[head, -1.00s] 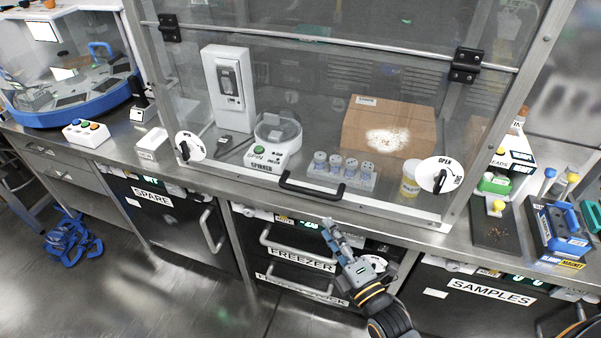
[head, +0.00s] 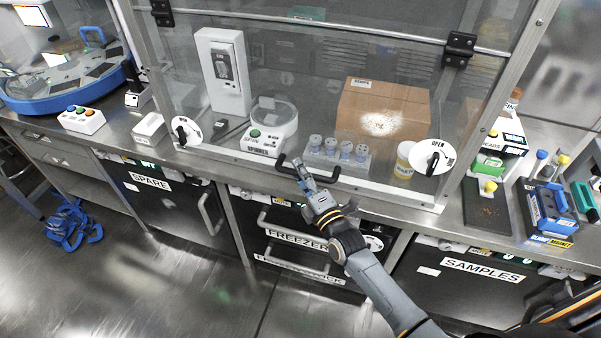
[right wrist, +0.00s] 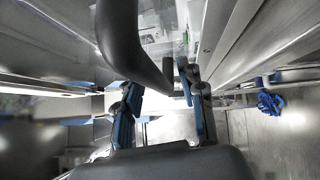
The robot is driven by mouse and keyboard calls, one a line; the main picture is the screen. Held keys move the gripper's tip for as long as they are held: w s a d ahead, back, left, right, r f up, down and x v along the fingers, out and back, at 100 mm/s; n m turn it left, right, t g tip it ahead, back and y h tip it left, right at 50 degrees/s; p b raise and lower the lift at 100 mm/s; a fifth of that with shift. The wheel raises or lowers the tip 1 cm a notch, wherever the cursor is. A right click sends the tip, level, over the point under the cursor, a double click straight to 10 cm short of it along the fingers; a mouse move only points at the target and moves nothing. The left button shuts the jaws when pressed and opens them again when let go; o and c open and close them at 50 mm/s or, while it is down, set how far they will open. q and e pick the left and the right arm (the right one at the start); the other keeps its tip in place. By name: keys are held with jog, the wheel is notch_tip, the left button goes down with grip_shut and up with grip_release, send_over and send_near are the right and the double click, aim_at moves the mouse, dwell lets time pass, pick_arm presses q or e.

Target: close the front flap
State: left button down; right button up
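The front flap (head: 300,95) is a clear panel on the cabinet, hung from two black hinges. Its black bar handle (head: 325,179) is at the lower edge, which lies near the cabinet's front sill. A round white dial with a black knob (head: 186,131) is at the lower left, and another, marked OPEN (head: 433,157), is at the lower right. My right gripper (head: 301,172) is at the handle's left part. In the right wrist view its fingers (right wrist: 160,85) are apart, with the dark handle (right wrist: 122,35) close before or between them; contact is unclear. My left gripper is out of view.
Behind the panel are a spinner (head: 270,128), a vial rack (head: 337,158) and a cardboard box (head: 383,110). Below the counter are freezer drawers with bar handles (head: 290,233). A blue magnet block (head: 550,213) stands to the right.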

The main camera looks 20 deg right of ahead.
grip_shut()
